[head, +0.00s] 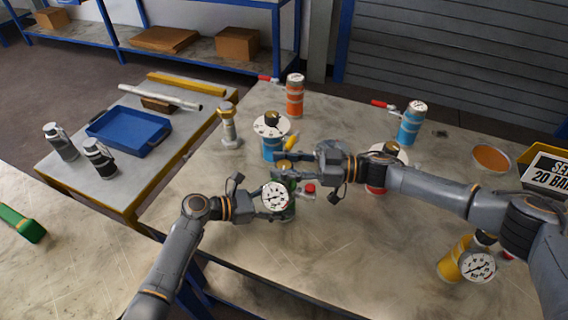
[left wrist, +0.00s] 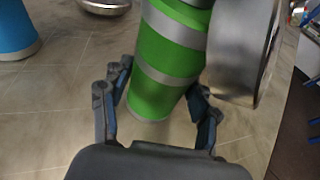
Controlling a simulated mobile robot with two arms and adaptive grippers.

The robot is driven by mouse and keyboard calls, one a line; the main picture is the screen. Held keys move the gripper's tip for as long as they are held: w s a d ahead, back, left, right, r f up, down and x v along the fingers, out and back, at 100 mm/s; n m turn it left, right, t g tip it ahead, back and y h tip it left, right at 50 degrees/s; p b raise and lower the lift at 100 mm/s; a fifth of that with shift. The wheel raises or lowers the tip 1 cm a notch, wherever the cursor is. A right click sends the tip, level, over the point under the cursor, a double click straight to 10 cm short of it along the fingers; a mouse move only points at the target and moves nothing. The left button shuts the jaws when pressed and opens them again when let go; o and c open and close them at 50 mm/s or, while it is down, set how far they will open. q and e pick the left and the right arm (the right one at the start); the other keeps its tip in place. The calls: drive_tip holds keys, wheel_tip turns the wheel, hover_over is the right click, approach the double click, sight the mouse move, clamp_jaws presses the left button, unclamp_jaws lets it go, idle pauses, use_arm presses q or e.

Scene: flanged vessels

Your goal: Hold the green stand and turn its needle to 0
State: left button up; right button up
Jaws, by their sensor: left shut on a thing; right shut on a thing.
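The green stand (head: 289,208) is upright on the table in the middle of the head view, partly hidden by its white dial (head: 274,196) and my grippers. The dial's needle is too small to read. The stand's green and silver banded body (left wrist: 165,60) fills the middle of the left wrist view, with the gauge's metal side to its right. My left gripper (head: 268,207) is shut on the body, with its fingers on both sides in the left wrist view (left wrist: 160,92).
A blue vessel (head: 270,147) with a white flange stands just behind the green stand. A red one (head: 376,188) is beneath my right arm. A yellow stand with a gauge (head: 478,266) is at right. Orange (head: 294,98) and blue (head: 410,128) canisters stand behind.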

drive_tip(key=shift+d, duration=0.1)
drive_tip(key=o, duration=1.2)
drive_tip(key=s+d, duration=0.1)
drive_tip(key=d, duration=1.1)
